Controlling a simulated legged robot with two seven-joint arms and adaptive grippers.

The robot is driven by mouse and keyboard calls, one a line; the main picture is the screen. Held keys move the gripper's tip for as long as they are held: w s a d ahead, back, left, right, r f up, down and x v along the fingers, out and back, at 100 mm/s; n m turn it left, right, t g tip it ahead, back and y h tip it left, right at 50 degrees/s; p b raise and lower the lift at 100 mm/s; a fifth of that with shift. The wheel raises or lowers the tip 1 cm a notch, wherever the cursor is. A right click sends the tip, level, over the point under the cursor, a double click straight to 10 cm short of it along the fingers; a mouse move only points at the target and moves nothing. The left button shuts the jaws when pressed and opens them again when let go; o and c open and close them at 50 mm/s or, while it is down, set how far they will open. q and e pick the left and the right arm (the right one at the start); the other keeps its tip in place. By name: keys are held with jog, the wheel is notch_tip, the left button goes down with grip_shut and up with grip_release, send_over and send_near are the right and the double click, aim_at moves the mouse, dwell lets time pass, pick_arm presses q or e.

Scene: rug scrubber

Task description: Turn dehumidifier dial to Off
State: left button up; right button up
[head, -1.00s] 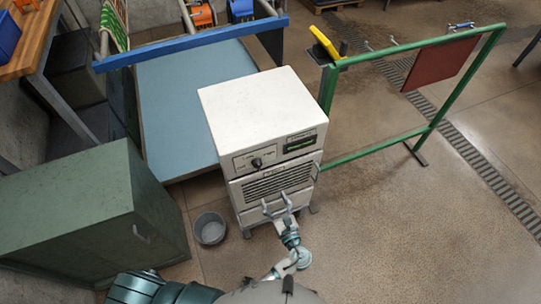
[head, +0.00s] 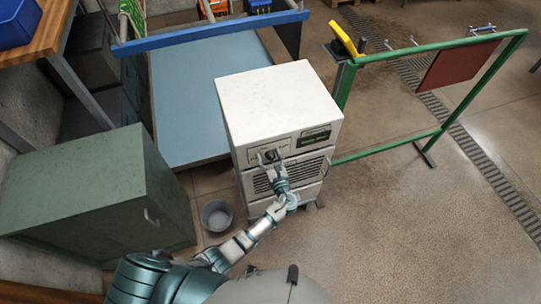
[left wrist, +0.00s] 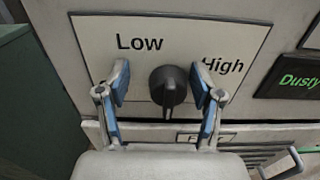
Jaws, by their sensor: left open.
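The white dehumidifier (head: 280,95) stands on the floor, its front panel facing me. Its black dial (left wrist: 169,88) shows in the left wrist view on a pale plate, below and between the words Low and High. The Off mark is not readable here. My left gripper (left wrist: 161,92) is open, with one blue-padded finger on each side of the dial and a gap on both sides. In the head view the left gripper (head: 268,157) is at the dial plate and largely covers the dial. My right gripper is not in view.
A green cabinet (head: 95,185) stands at the left, and a grey bucket (head: 216,216) sits on the floor beside the dehumidifier. A green rail frame (head: 385,151) stands at the right. A lit display (left wrist: 300,80) reads "Dusty". Open floor lies to the right.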

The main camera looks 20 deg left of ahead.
pick_arm(q)
jog(key=shift+a, duration=0.15)
jog(key=shift+d+r, duration=0.1)
jog(key=shift+d, duration=0.2)
jog(key=shift+c, duration=0.2)
jog(key=shift+d, duration=0.35)
jog(key=c, duration=0.4)
jog(key=shift+d+r, duration=0.1)
jog(key=shift+d, duration=0.4)
jog(key=c, duration=0.7)
jog(key=shift+a, duration=0.55)
jog(key=shift+d, duration=0.3)
jog(key=shift+a, duration=0.1)
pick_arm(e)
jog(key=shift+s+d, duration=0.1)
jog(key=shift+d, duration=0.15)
